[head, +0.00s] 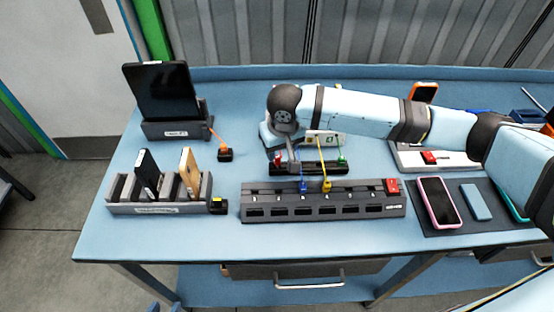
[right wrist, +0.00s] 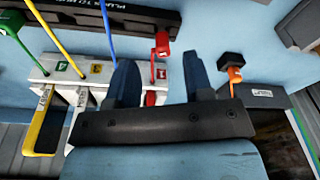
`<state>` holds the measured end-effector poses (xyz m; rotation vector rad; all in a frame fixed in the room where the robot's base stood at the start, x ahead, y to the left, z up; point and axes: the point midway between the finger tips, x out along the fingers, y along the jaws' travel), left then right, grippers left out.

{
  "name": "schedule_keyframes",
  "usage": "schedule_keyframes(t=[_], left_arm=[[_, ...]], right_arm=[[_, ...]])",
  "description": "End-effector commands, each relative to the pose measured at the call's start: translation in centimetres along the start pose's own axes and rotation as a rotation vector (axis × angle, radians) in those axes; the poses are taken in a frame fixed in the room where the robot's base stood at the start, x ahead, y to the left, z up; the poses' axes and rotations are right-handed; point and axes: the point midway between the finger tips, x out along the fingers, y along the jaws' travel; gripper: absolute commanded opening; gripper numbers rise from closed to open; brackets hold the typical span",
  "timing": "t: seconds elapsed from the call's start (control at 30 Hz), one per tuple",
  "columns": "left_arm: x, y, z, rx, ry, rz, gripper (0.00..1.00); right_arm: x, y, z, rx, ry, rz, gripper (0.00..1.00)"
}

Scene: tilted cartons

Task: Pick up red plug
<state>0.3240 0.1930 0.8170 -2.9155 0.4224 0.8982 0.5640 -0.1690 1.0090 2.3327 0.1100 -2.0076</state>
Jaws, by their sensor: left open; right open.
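The red plug (right wrist: 162,45) sits at the end of a dark plug holder (right wrist: 120,14) in the right wrist view. In the head view it shows as a small red spot (head: 278,158) beside my right gripper (head: 288,166). In the right wrist view my right gripper (right wrist: 161,78) is open and empty, with its two blue fingers apart. The plug lies beyond the fingertips, roughly in line with the gap, and looks untouched. A red-marked slot and a red piece (right wrist: 152,98) of the white hub show between the fingers. At the bottom edge of the head view, two blue tips of my left gripper (head: 166,307) show apart.
Blue and yellow cables run from the hub to plugs in the grey power strip (head: 322,203); a green plug (head: 342,160) stands at right. An orange plug (head: 225,154) stands left. A tablet dock (head: 175,130), slotted rack (head: 160,208) and pink phone (head: 438,203) are around.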

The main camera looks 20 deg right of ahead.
Motion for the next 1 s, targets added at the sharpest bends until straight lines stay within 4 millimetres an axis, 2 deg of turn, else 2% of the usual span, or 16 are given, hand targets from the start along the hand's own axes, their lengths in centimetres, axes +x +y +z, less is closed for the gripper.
schedule_keyframes(t=[0.17, 0.43, 0.73, 0.77, 0.93, 1.0], left_arm=[[0.0, -0.1, -0.8, 0.002, 0.012, -0.001, 0.44], [-0.2, -0.1, -1.4, 0.002, 0.018, -0.002, 0.44], [-0.2, -0.1, -1.1, 0.002, 0.014, -0.002, 0.44], [-0.2, -0.1, -1.0, 0.002, 0.013, -0.002, 0.44], [-0.1, -0.1, -0.8, 0.001, 0.008, -0.002, 0.44], [-0.1, -0.1, -0.8, 0.001, 0.008, -0.002, 0.44]], right_arm=[[1.2, -0.1, -0.1, 0.0, -0.001, 0.001, 0.47], [5.0, -0.3, -0.4, 0.0, -0.001, 0.001, 0.47], [5.6, -0.3, -0.4, 0.0, 0.0, 0.0, 0.47], [5.6, -0.3, -0.4, 0.0, 0.0, 0.0, 0.42], [5.6, -0.3, -0.4, 0.0, 0.0, 0.0, 0.03], [5.6, -0.3, -0.4, 0.0, 0.0, 0.0, 0.0]])
